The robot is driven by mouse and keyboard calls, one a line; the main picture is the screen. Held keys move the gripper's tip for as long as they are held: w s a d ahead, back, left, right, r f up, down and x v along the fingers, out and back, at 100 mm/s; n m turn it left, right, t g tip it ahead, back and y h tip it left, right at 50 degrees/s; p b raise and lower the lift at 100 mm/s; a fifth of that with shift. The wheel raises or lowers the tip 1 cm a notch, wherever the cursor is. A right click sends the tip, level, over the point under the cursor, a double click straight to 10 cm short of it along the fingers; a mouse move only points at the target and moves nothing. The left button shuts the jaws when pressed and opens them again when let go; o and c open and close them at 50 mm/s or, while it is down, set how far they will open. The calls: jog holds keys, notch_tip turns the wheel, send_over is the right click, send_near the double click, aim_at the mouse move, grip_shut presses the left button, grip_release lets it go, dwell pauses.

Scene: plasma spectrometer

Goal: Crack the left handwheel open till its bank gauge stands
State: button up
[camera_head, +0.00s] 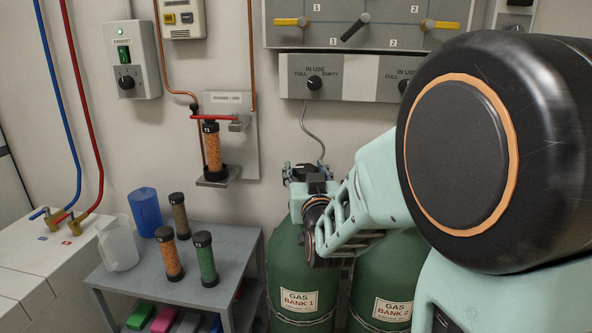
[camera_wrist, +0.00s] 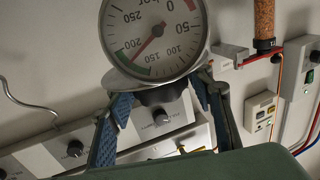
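The left green cylinder, GAS BANK 1 (camera_head: 293,262), stands left of the GAS BANK 2 cylinder (camera_head: 392,275). Dark valve fittings (camera_head: 298,174) sit on its top, partly hidden by my arm; I cannot pick out the handwheel clearly. My gripper (camera_head: 316,190) is at these fittings. In the wrist view a round gauge (camera_wrist: 163,28) fills the upper middle, its red needle between 150 and 200, close to the green arc. My gripper's blue-padded fingers (camera_wrist: 165,93) stand apart below it, on either side of a dark part under the gauge. I see no firm contact.
A selector panel with an IN USE knob (camera_head: 314,83) hangs on the wall above the cylinders. A wall bracket holds an orange-filled column (camera_head: 212,150). A grey trolley (camera_head: 233,240) with several columns, a blue cup and a clear jug stands left of the cylinders.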

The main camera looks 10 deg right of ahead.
jog(key=c, duration=0.7)
jog(key=shift+d+f+n+y+b, duration=0.1)
jog(key=shift+n+y+b, duration=0.4)
jog(key=shift+y+b, duration=0.35)
jog(key=shift+n+y+b, duration=0.4)
jog(key=shift+n+y, duration=0.3)
jog(key=shift+y, duration=0.35)
jog(key=shift+r+n+g+y+p, duration=0.1)
jog(key=shift+n+g+y+p, duration=0.4)
jog(key=shift+n+y, duration=0.55)
jog(key=shift+r+n+g+y+p, duration=0.1)
jog(key=shift+n+g+y+p, duration=0.45)
jog(key=shift+y, duration=0.9)
jog(key=shift+n+y, duration=0.4)
jog(key=shift+y, duration=0.1)
jog(key=o, duration=1.2)
jog(key=shift+f, duration=0.1)
